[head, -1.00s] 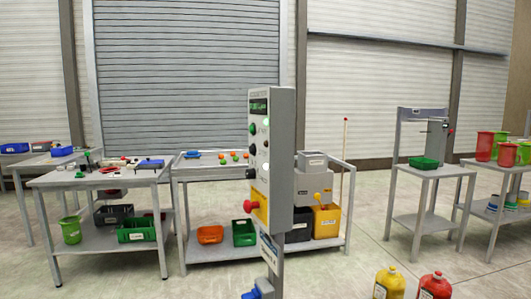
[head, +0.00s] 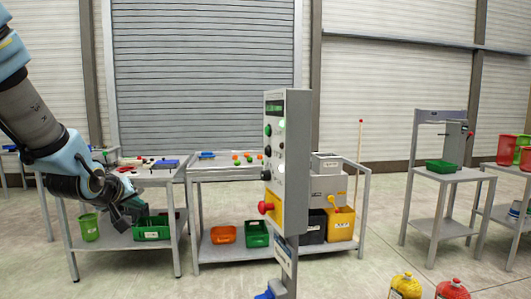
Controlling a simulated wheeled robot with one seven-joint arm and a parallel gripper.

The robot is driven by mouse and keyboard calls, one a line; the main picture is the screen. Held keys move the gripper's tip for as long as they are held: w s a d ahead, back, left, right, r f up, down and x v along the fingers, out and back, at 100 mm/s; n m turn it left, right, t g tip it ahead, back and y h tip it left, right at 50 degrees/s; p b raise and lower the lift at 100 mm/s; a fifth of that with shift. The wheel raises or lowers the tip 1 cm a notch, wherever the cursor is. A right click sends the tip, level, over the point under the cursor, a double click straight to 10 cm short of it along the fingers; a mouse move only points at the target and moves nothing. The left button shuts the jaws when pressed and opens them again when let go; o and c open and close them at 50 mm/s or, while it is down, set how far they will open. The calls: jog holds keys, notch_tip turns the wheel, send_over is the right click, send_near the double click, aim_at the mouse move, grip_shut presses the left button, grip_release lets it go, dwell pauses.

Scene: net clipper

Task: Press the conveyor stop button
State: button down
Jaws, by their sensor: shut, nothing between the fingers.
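A grey control box (head: 292,160) stands upright on a post in the middle of the head view. Its left face carries a small display at the top, several round buttons and lamps, and a red mushroom button (head: 265,208) on a yellow plate (head: 274,205) near the bottom. A black button (head: 266,176) sits just above the yellow plate. The lettering is too small to read. My gripper (head: 137,208) is shut and empty, well to the left of the control box. It touches nothing on the box.
Behind my gripper is a left table with a green bin (head: 152,227) and a green bucket (head: 89,227) on its shelf. A middle table holds coloured bins below. A red jug (head: 453,289) and a yellow jug (head: 406,286) stand at the front right. The space between gripper and box looks clear.

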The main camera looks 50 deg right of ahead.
aim_at(267, 151)
jog(key=s+d+r+g+h, duration=0.1)
jog(key=s+d+r+h, duration=0.3)
jog(key=d, duration=0.6)
jog(key=s+d+r+m+g+h, duration=0.1)
jog(key=s+d+r+h, duration=0.3)
jog(key=d, duration=0.6)
notch_tip(267, 151, up, 2)
jog(key=shift+s+d+r, duration=0.15)
jog(key=shift+s+r, duration=0.1)
jog(key=shift+s, duration=0.8)
jog(key=shift+d, duration=0.1)
jog(key=s+d+b, duration=0.1)
jog(key=s+d, duration=0.3)
jog(key=d, duration=0.3)
jog(key=shift+d, duration=0.35)
jog(key=shift+s+d+b, duration=0.1)
jog(key=shift+d+b, duration=0.25)
